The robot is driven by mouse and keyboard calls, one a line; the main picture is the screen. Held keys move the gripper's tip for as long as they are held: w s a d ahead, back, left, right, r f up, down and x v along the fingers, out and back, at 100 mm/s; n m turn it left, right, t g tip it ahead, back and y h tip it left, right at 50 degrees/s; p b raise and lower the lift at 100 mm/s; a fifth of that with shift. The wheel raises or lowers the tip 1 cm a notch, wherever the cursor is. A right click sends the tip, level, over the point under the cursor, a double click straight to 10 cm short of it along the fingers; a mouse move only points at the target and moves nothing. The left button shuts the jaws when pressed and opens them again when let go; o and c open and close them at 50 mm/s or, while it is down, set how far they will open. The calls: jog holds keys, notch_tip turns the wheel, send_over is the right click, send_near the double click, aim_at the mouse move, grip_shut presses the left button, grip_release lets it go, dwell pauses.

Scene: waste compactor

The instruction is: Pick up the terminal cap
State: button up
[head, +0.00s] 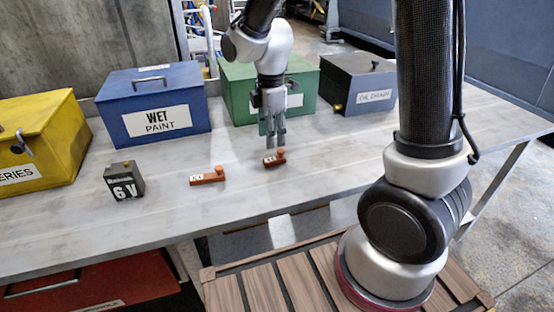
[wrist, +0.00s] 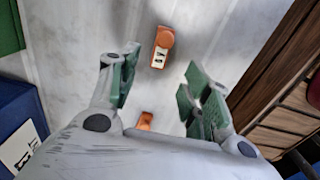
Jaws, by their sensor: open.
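Two small orange-red caps with white labels lie on the grey table; I cannot tell which of them is named as the terminal cap. The right cap (head: 274,159) is under my gripper (head: 273,143) in the head view. The left cap (head: 207,176) lies to its left. In the wrist view, the right cap (wrist: 162,46) is ahead of my open, empty gripper (wrist: 157,78), apart from the fingers. The left cap (wrist: 146,121) shows partly at the gripper's base, its lower part hidden. My fingers point down above the table.
A black 6 V battery (head: 124,181) stands at the left of the table. Yellow (head: 45,135), blue (head: 153,103), green (head: 240,95) and dark grey (head: 358,84) boxes line the back. Bare table (head: 400,140) lies right of the caps.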

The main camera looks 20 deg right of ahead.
aim_at(273, 159)
jog(key=shift+f, duration=0.3)
notch_tip(273, 159, down, 7)
jog(key=shift+d+f, duration=0.1)
jog(key=c, duration=0.9)
